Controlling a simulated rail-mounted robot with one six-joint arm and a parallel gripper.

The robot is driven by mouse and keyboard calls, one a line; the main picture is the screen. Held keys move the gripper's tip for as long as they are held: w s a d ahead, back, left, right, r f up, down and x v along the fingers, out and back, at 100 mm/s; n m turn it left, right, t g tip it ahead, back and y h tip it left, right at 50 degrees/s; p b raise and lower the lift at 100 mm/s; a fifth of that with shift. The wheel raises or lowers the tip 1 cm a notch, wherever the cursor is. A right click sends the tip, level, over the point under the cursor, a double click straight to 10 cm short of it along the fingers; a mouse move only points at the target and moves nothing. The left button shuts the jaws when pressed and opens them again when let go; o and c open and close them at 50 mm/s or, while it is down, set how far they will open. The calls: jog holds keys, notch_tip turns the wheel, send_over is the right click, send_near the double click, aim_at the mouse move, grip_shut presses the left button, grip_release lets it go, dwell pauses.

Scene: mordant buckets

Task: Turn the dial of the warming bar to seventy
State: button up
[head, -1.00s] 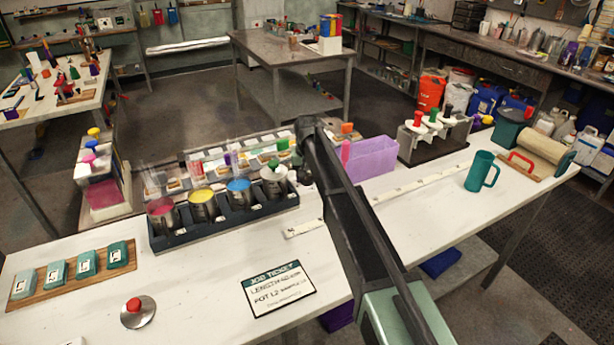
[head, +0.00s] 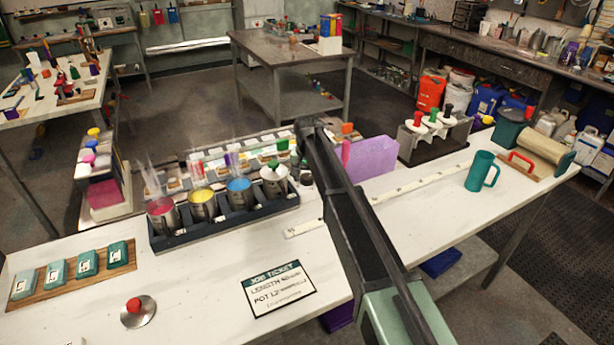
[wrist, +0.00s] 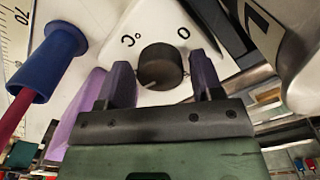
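The dial is a round black knob (wrist: 160,67) on a white plate (wrist: 150,22) marked "°C" and "0" in the wrist view. A pale mark on the knob points to its lower left. My gripper (wrist: 164,82) is open, with one purple finger on each side of the knob; a gap shows on both sides. Contact is not visible. In the head view a dark rack (head: 225,228), perhaps the warming bar, holds several pots with coloured contents. My arm hides the gripper there, and I cannot make out the dial.
In the wrist view a blue flared piece (wrist: 60,60) on a red stick is close at left, near a scale reading "70". In the head view a purple bin (head: 372,160), a teal mug (head: 481,171) and a job ticket (head: 278,289) are on the bench.

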aim_at(307, 176)
jog(key=shift+o, duration=0.7)
jog(key=shift+r, duration=0.1)
notch_tip(307, 176, up, 11)
jog(key=p, duration=1.1)
jog(key=shift+f, duration=0.2)
